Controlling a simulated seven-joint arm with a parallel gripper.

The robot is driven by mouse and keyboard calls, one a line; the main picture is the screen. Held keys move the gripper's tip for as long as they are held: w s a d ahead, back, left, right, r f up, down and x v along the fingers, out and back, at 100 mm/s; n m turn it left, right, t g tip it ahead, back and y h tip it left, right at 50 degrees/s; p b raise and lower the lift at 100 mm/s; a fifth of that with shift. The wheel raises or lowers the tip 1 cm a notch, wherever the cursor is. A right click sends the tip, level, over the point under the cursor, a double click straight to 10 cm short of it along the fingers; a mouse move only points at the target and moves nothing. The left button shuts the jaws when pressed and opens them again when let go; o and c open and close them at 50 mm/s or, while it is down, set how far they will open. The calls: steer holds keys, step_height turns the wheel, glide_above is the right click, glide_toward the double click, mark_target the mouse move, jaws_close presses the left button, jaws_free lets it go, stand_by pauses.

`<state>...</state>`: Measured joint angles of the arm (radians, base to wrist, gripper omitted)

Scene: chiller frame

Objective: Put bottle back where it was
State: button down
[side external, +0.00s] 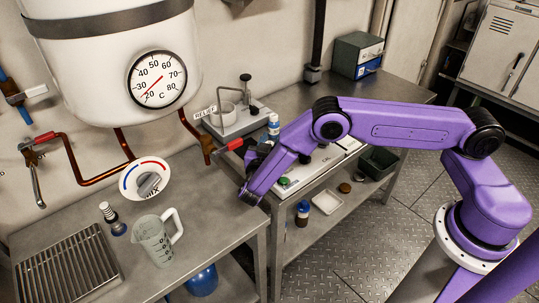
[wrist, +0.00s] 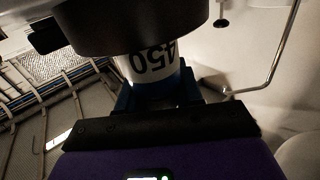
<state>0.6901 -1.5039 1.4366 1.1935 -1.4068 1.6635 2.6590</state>
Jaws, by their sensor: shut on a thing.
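My gripper (side external: 262,150) is shut on a bottle (side external: 273,124) with a white and blue body, near the back bench beside the wall. The bottle also shows in the wrist view (wrist: 150,65), where its label reads 450. There my gripper's fingers (wrist: 162,95) close on its blue part. A large dark round shape covers the end of the bottle nearest the top of the wrist view. My arm partly hides the bottle in the side view, and I cannot tell whether it touches a surface.
A stand with a tray (side external: 236,122) is behind my gripper. A measuring jug (side external: 155,240), a small dark bottle (side external: 112,218) and a drain rack (side external: 66,272) are on the front bench. A red-handled tap (side external: 232,146) is close to my gripper. Another bottle (side external: 303,210) stands on the lower shelf.

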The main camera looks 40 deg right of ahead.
steer(key=shift+r, duration=0.7)
steer(key=s+d+r, duration=0.2)
steer(key=s+r, duration=0.9)
steer(key=s, duration=0.2)
steer(key=w+d+f, duration=0.2)
steer(key=d+f, duration=0.2)
steer(key=d, duration=0.2)
steer(key=s+a+r, duration=0.3)
steer(key=a+r, duration=0.1)
steer(key=a, duration=0.2)
steer(key=shift+r, duration=0.25)
steer(key=shift+w, duration=0.1)
